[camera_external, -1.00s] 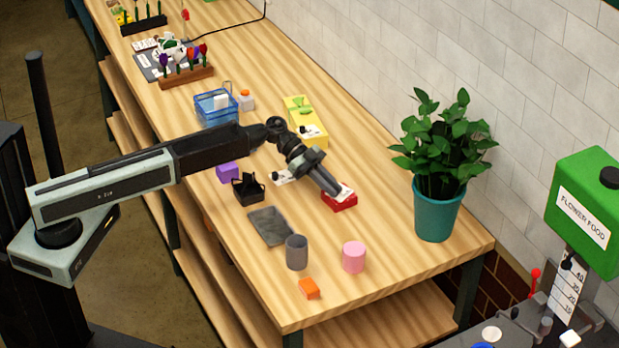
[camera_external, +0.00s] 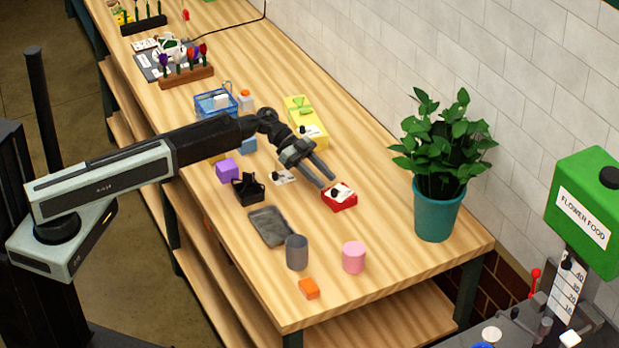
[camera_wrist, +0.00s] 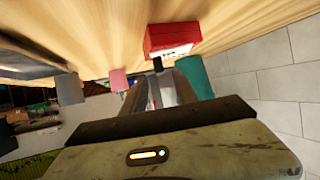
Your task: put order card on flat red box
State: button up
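The flat red box (camera_external: 341,204) lies on the table left of the plant. A white order card (camera_external: 345,191) with a black grip lies on top of it. In the wrist view the red box (camera_wrist: 170,36) is ahead, with part of the white card (camera_wrist: 177,51) and the black grip (camera_wrist: 157,64) at its near side. My gripper (camera_external: 327,182) is open and empty, its two fingers apart, just up and left of the box and card. A small gap seems to separate the fingers from the card.
Another white card with a black grip (camera_external: 283,177) lies left of my gripper. A black holder (camera_external: 247,188), purple block (camera_external: 228,169), grey tray (camera_external: 262,222), grey cup (camera_external: 296,252), pink cylinder (camera_external: 353,257) and orange block (camera_external: 309,288) stand nearby. A potted plant (camera_external: 437,211) is at right.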

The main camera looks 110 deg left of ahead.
jog(key=p+v, duration=0.2)
jog(key=v, duration=0.6)
jog(key=shift+p, duration=0.3)
